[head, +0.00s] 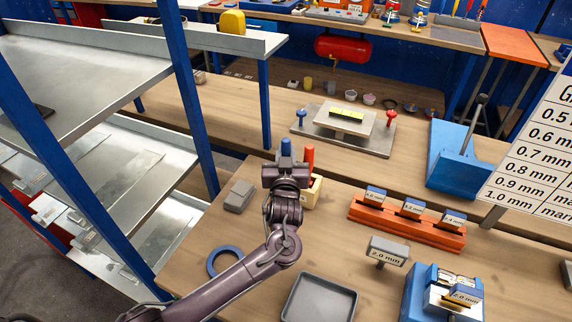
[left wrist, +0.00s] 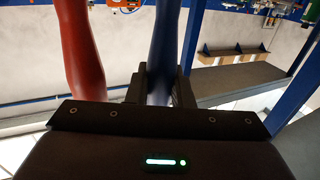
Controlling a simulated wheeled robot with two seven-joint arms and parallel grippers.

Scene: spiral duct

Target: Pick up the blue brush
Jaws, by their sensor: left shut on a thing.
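The blue brush (head: 286,146) shows as a blue handle sticking up from between the fingers of my left gripper (head: 286,163). In the left wrist view the blue brush (left wrist: 165,40) stands between the two dark fingers (left wrist: 161,86), which are shut on it. Its lower end is hidden by the gripper, so I cannot tell whether it still rests in the tan block (head: 314,192). A red handle (head: 310,156) stands upright in that block just to the right; it also shows in the left wrist view (left wrist: 83,45). My right gripper is not in view.
A grey block (head: 239,196) and blue ring (head: 224,260) lie to the left, with a grey tray (head: 320,300) in front. An orange rack (head: 406,225) with labelled blocks stands right. A blue shelf post (head: 188,85) rises at left.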

